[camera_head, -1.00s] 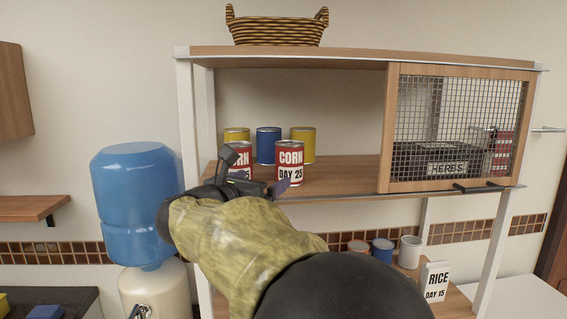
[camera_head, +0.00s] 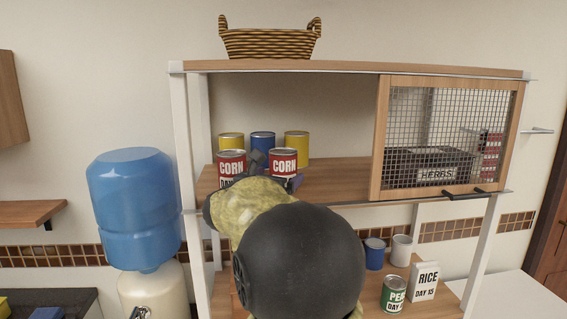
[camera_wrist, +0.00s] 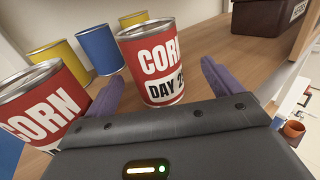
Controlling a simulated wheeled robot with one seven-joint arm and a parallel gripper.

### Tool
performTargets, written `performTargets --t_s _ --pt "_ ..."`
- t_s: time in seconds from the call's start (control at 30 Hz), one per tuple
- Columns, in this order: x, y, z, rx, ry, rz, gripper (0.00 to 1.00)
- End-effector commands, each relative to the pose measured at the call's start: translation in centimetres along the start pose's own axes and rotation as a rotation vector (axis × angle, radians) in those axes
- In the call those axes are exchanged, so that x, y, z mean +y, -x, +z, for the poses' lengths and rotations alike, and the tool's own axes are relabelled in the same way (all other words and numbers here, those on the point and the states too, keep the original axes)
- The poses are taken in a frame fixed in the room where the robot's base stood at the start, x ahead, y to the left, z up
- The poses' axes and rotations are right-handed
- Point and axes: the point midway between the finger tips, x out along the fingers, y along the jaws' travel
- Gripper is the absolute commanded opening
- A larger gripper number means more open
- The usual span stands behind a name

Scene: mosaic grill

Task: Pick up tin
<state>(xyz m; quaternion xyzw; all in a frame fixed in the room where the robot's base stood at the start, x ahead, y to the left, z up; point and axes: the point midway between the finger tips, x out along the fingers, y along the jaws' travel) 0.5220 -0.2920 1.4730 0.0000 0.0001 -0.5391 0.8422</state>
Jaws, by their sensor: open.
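Two red and white corn tins stand at the front of the upper shelf. The right corn tin (camera_head: 283,162) also shows in the wrist view (camera_wrist: 152,64), upright between and just beyond the two purple fingers of my gripper (camera_wrist: 164,88). The left corn tin (camera_head: 231,164) is outside the left finger and close to it in the wrist view (camera_wrist: 40,105). My gripper is open. In the head view my arm hides most of the gripper and the lower part of the tins.
Behind stand a blue tin (camera_head: 262,146) and two yellow tins (camera_head: 297,146). A wire mesh door (camera_head: 447,140) covers the shelf's right side, with a herbs box (camera_head: 430,164) behind it. Lower down are a peas tin (camera_head: 393,294) and a rice box (camera_head: 425,281). The shelf middle is bare.

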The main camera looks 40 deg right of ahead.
Motion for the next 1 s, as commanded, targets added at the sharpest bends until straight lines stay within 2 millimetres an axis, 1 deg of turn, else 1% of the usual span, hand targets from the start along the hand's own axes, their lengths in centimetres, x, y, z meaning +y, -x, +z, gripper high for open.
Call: performTargets --t_s 0.03,0.13,0.47,0.57,0.83,0.9,1.0 --pt "0.0 -0.8 0.3 0.001 0.002 -0.001 0.91" --pt "0.1 -1.5 0.1 0.001 0.001 0.002 0.91" --pt "-0.2 -1.9 0.0 0.000 0.000 -0.004 0.91" --pt "-0.1 -2.3 0.1 0.001 0.001 -0.005 0.91" --pt "0.6 -5.0 0.2 0.002 0.002 -0.003 0.91" --pt "0.7 -6.0 0.2 0.002 0.002 -0.003 0.91" --pt "0.7 -6.8 0.0 0.001 0.001 -0.001 0.91"
